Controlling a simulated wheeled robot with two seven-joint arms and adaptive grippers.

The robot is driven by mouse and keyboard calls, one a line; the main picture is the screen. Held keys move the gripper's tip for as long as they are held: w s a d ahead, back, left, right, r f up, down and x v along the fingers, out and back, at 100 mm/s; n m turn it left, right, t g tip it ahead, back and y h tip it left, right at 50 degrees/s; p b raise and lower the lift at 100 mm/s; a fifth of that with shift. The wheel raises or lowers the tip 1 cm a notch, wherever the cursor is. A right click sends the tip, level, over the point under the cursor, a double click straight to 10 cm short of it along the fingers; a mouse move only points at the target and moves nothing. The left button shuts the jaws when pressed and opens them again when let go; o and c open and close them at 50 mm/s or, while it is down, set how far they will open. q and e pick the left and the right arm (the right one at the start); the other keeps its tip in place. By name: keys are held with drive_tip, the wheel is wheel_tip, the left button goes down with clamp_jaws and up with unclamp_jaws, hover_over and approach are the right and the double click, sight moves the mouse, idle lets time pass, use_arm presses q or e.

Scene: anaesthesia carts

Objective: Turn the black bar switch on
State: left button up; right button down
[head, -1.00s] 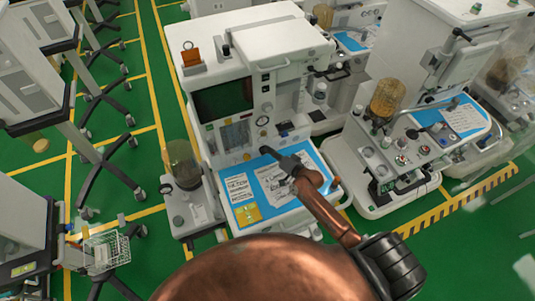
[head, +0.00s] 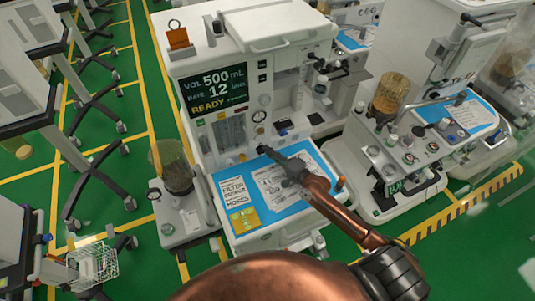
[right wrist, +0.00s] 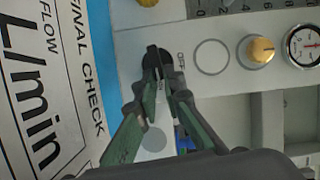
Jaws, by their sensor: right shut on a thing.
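The black bar switch (right wrist: 152,55) is on the pale front panel of the middle anaesthesia cart. In the right wrist view it sits between the fingertips of my right gripper (right wrist: 161,73), which is shut on it. An "OFF" label shows just to its right. In the head view my right gripper (head: 264,157) reaches in over the blue work surface to the panel, and its fingers partly hide the switch. The cart's screen (head: 214,91) is lit and reads "VOL 500 mL", "RATE 12" and "READY". My left gripper is not in view.
The blue work surface (head: 248,177) with printed sheets lies below the panel. A yellow knob (right wrist: 261,49) and a round gauge (right wrist: 303,46) are right of the switch in the right wrist view. Another cart (head: 371,189) stands to the right. Green floor shows at left.

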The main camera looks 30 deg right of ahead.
idle(0.3)
drive_tip(key=c, duration=2)
unclamp_jaws()
drive_tip(key=shift+c, duration=0.2)
drive_tip(key=v, duration=1.2)
